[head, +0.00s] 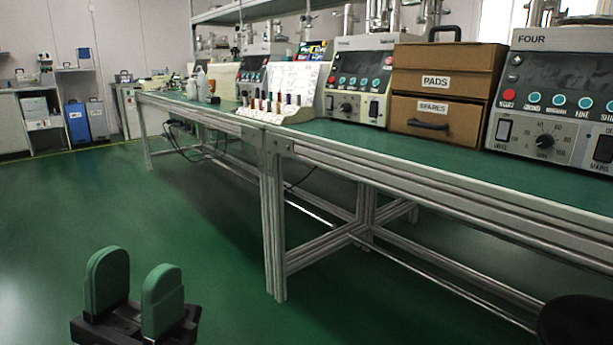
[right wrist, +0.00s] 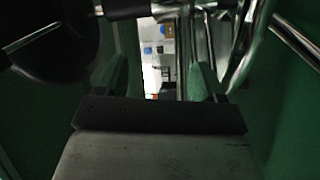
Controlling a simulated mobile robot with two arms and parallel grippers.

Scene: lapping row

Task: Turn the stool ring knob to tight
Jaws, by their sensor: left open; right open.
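The dark round stool seat (head: 577,320) shows at the lower right corner of the head view, partly cut off. In the right wrist view, a curved chrome ring (right wrist: 240,55) lies at the right and chrome posts run up the middle. A dark cylinder with a chrome end (right wrist: 125,9) lies across the top; I cannot tell whether it is the ring knob. My right gripper (right wrist: 159,72) is open, its green fingers pointing in among these parts. I see no clear grip on anything. My left gripper (head: 136,268) is open and empty above the floor, far from the stool.
A long green-topped bench (head: 440,165) with a metal frame runs along the right. It carries lapping machines (head: 360,82), a brown drawer box (head: 440,85) and a rack of small bottles (head: 275,108). Green floor (head: 60,210) is clear at the left.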

